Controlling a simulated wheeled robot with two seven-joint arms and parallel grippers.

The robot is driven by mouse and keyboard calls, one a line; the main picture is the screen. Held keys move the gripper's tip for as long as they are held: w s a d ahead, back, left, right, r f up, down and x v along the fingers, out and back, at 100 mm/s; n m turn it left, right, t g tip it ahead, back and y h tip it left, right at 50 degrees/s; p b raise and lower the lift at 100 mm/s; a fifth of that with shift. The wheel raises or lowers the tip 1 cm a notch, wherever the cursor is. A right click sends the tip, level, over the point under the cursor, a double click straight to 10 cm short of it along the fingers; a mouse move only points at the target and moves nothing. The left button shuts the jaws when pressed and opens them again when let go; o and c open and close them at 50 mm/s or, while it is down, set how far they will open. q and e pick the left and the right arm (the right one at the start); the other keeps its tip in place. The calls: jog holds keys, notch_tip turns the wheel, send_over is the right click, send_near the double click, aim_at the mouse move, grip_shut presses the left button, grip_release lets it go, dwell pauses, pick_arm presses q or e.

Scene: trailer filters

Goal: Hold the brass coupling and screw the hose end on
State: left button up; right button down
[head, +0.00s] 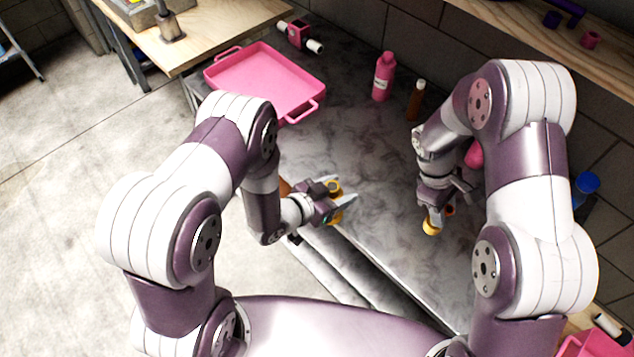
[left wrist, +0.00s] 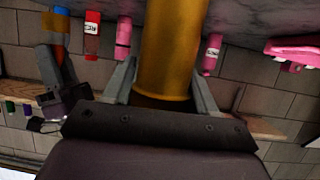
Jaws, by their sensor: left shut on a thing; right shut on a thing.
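My left gripper (head: 342,205) is shut on the brass coupling (head: 335,187), above the front part of the grey worktop. In the left wrist view the coupling (left wrist: 168,50) is a thick golden cylinder between the two fingers. My right gripper (head: 433,212) is shut on a small piece with a yellow, brass-like end (head: 431,228), apart from the coupling and to its right. This looks like the hose end, but the fingers hide most of it. My right gripper also shows at the left of the left wrist view (left wrist: 58,68).
A pink tray (head: 213,76) lies at the back left of the grey worktop (head: 350,150). A pink bottle (head: 383,78) and a brown bottle (head: 415,102) stand near the back wall. A blue-topped item (head: 586,183) is at the right. The worktop between my grippers is clear.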

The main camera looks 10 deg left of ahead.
pick_arm(q)
jog(key=shift+d, duration=0.25)
pick_arm(e)
jog(key=m+g, duration=0.1)
jog(key=m, duration=0.1)
jog(key=shift+d+m+y, duration=0.1)
jog(key=shift+m+y, duration=0.2)
jog(key=m, duration=0.2)
jog(key=shift+m+g+y, duration=0.3)
jog(key=shift+g, duration=0.1)
pick_arm(q)
jog(key=w+a+n+t+y, duration=0.1)
jog(key=a+n+t+y, duration=0.2)
jog(key=a+n+y, duration=0.4)
jog(key=a+y, duration=0.1)
jog(key=a, duration=0.6)
jog(key=shift+w+a+n+y, duration=0.3)
jog(key=shift+w+a+n, duration=0.05)
jog(key=shift+a+n, duration=0.05)
jog(key=shift+w+d, duration=0.1)
